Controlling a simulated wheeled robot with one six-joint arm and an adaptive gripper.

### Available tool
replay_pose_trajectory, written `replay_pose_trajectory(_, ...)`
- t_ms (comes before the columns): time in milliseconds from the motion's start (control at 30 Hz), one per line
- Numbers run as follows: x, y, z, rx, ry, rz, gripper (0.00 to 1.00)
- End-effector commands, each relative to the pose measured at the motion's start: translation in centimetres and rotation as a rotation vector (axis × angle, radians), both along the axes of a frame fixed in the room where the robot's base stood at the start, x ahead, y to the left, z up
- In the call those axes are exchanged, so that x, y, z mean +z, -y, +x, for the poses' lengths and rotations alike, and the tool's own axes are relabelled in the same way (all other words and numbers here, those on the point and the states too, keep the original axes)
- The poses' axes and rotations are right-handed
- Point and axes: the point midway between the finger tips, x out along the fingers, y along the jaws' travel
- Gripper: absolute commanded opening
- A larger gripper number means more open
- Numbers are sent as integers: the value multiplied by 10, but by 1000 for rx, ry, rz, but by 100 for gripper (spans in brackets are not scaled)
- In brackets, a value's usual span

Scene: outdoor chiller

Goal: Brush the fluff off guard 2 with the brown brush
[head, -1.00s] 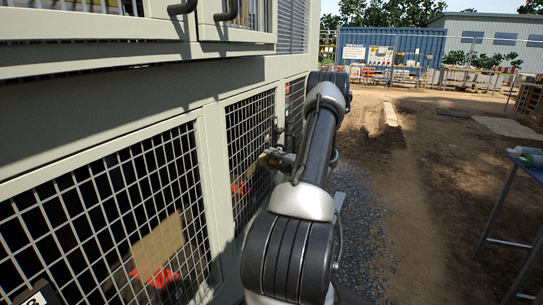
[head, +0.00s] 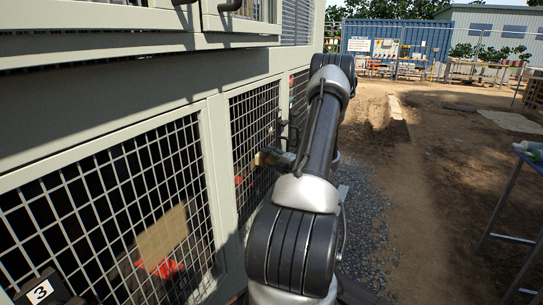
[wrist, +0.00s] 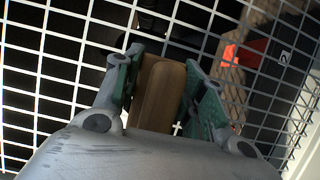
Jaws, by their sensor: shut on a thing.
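My gripper (wrist: 160,95) is shut on the brown brush (wrist: 158,92), whose wooden back shows between the green-padded fingers in the wrist view. Its bristles are hidden. In the head view the brush (head: 267,157) is at the end of my arm, close in front of the middle mesh guard (head: 250,120). The same white mesh (wrist: 60,75) fills the wrist view behind the fingers. A dark number plate (wrist: 284,54), apparently reading 2, shows at right there. I cannot tell whether the brush touches the mesh. I cannot make out fluff on it.
A guard marked by a number 3 plate (head: 41,291) is nearer at lower left. Pipe handles (head: 229,5) stick out above. Gravel and open dirt (head: 420,200) lie right of the chiller.

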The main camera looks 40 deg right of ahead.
Motion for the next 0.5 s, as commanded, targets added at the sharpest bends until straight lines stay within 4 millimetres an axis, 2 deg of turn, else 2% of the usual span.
replay_pose_trajectory(267,0,-12,-4,4,1,1,18)
replay_pose_trajectory(500,1,-32,-14,3,1,1,18)
